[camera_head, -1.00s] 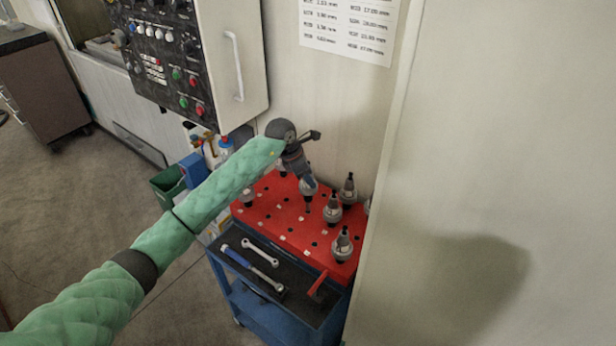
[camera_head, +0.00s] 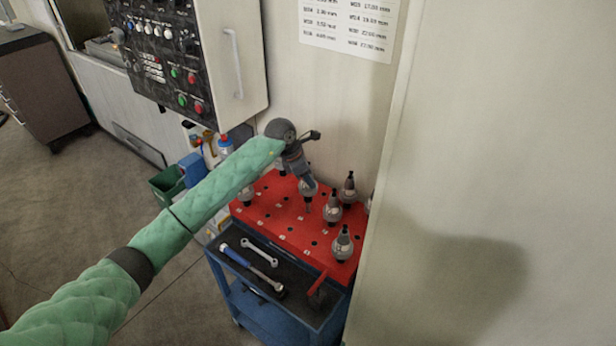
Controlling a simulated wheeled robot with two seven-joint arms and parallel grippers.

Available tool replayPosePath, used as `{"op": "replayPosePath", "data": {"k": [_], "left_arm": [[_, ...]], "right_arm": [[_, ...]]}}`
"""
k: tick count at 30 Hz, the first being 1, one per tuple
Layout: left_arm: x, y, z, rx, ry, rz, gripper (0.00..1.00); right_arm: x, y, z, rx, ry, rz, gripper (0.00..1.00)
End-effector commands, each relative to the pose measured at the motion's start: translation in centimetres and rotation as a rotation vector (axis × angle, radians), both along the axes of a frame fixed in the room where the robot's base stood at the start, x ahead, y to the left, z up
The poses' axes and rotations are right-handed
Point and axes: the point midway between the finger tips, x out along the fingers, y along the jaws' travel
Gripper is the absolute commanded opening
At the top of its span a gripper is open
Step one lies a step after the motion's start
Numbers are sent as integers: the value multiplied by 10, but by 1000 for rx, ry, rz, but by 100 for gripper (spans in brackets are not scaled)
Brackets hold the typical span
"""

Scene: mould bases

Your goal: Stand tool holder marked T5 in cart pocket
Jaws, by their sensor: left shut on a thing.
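My left gripper (camera_head: 304,180) points down over the red top of the cart (camera_head: 286,222) and is shut on a grey tool holder (camera_head: 308,193). The held holder looks roughly upright, with its dark lower end close to the red plate. I cannot tell whether that end is in a pocket or just above one. Its marking is too small to read. The red plate has rows of dark pockets with small white labels. My right gripper is out of view.
A wrench (camera_head: 259,252) and a blue-handled tool (camera_head: 250,265) lie on the cart's dark lower tray. A wall panel rises close on the right.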

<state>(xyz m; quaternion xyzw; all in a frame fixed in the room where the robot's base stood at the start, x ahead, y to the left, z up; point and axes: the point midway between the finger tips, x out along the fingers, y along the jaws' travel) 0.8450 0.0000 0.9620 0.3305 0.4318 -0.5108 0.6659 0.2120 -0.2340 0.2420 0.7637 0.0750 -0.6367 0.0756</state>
Motion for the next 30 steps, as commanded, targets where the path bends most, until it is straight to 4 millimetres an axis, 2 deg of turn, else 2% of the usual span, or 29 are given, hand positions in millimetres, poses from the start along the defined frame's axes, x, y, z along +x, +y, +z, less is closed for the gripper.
{"op": "replayPosePath", "data": {"k": [16,30], "left_arm": [[1,0,-17,0,-2,0,0],[1,0,-19,-1,-3,0,0]], "right_arm": [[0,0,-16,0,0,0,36],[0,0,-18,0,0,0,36]]}}
